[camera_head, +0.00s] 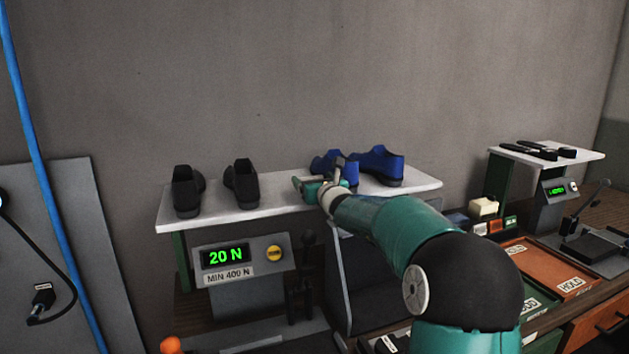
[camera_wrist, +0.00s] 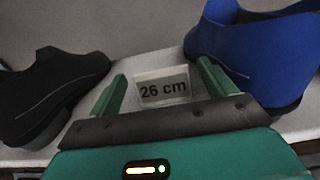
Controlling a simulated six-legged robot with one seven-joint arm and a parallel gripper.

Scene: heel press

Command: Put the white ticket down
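The white ticket (camera_wrist: 163,88) reads "26 cm" in the wrist view. It rests on or just above the white shelf (camera_head: 270,200), between a black shoe (camera_wrist: 55,90) at left and a blue shoe (camera_wrist: 255,55) at right. My gripper (camera_wrist: 162,72) is open, with one green finger on each side of the ticket and a visible gap to both. Whether the ticket lies flat or leans is hard to tell. In the head view my gripper (camera_head: 320,180) is over the shelf in front of the blue shoes (camera_head: 378,164), and hides the ticket.
Black shoes (camera_head: 241,183) stand on the shelf's left part. Below it a panel display (camera_head: 225,257) reads "20 N" above "MIN 400 N". At right are orange and green trays, one orange tray (camera_head: 550,268) marked HOLD, and a small shelf (camera_head: 546,155) with dark flat pieces.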

